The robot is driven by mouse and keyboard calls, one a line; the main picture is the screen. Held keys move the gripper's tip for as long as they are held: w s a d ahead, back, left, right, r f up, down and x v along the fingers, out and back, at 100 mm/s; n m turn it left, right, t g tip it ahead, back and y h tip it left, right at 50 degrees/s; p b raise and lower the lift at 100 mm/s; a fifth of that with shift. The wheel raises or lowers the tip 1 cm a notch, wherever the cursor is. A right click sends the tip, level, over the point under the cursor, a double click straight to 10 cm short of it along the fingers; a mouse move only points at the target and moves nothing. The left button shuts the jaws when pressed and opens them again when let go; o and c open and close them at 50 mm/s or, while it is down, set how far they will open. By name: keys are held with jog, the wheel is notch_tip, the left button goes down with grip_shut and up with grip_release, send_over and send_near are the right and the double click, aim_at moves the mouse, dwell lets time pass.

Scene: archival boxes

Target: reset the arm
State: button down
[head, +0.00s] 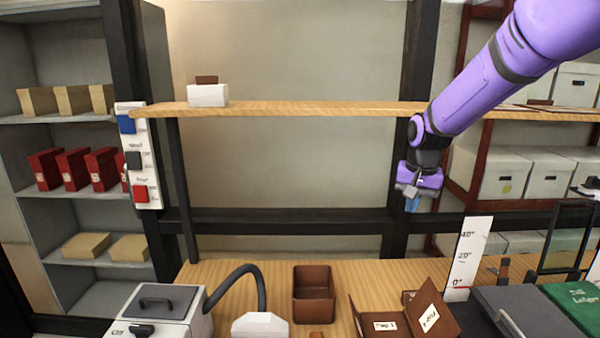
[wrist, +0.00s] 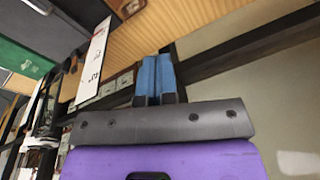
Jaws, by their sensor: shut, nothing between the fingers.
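My purple arm reaches in from the upper right in the head view, bent down at the wrist. My gripper (head: 411,204) hangs in front of the dark upright post, above the wooden desk and below the wooden shelf. In the wrist view its two blue fingers (wrist: 156,80) are together, with nothing seen between them. The gripper is apart from the desk and everything on it.
On the desk (head: 365,270) are a brown open box (head: 314,295), brown folders (head: 388,318), a scale board (head: 467,258), a green ledger (head: 578,305) and a grey-lidded machine (head: 160,308). A shelf (head: 300,109) holds a white box (head: 208,95). Air left of the gripper is clear.

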jog(key=s+d+r+n+t, duration=0.1)
jog(key=s+r, duration=0.5)
jog(key=s, duration=0.3)
jog(key=s+d+r+n+t, duration=0.1)
jog(key=s+d+r, duration=0.1)
jog(key=s+r, duration=0.45)
jog(key=s+d+n+t, duration=0.1)
jog(key=s+n, duration=0.1)
jog(key=s, duration=1.5)
jog(key=shift+s+f+t, duration=0.3)
jog(key=shift+s+f, duration=0.05)
jog(key=shift+f, duration=0.1)
jog(key=shift+w, duration=0.1)
